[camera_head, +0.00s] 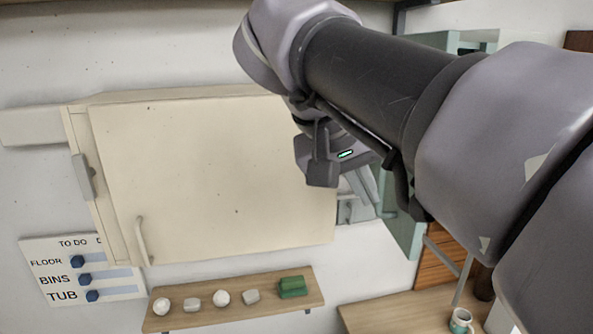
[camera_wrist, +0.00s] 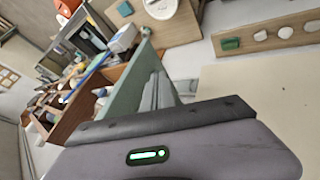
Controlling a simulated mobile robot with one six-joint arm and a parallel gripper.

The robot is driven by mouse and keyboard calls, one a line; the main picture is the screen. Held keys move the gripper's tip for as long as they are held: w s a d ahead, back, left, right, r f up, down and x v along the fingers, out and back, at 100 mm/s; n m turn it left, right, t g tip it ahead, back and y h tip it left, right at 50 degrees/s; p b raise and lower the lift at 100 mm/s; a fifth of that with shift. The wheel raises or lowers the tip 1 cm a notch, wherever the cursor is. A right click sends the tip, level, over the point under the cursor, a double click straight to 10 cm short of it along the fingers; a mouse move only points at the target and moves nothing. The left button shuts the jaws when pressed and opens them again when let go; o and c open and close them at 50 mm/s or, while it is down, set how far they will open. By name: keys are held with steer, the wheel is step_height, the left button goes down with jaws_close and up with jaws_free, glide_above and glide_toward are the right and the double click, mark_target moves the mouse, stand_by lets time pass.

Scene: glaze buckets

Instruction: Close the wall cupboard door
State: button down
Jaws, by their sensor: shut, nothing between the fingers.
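The wall cupboard (camera_head: 84,130) is cream and hangs on the wall in the head view. Its flat cream door (camera_head: 210,180) faces me, with a bar handle (camera_head: 143,240) low near its left edge. A narrow strip of the cupboard shows left of the door. I cannot tell whether a small gap is left there. My gripper (camera_head: 362,195) is shut and empty by the door's right edge, partly hidden by my wrist. In the wrist view, the gripper (camera_wrist: 160,90) is beside a cream surface (camera_wrist: 265,85), probably the door; I cannot tell if they touch.
Below the cupboard is a wooden shelf (camera_head: 235,311) with white pieces and a green block (camera_head: 292,287). A TO DO board (camera_head: 110,276) hangs at lower left. A pale green frame (camera_head: 402,225) stands right of the gripper. A mug (camera_head: 461,321) is on the bench (camera_head: 390,312) at lower right.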

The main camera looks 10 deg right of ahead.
steer(key=shift+s+d+r+b+x, duration=0.2)
steer(key=shift+d+x, duration=0.2)
steer(key=shift+x, duration=1.5)
steer(key=shift+s+d+r+b+x, duration=0.1)
steer(key=shift+s+d+x, duration=0.2)
steer(key=shift+x, duration=1.55)
steer(key=shift+s+d+r+b+x, duration=0.15)
steer(key=shift+d+x, duration=0.3)
steer(key=shift+x, duration=1.45)
steer(key=shift+w+a, duration=0.1)
steer(key=shift+w, duration=0.05)
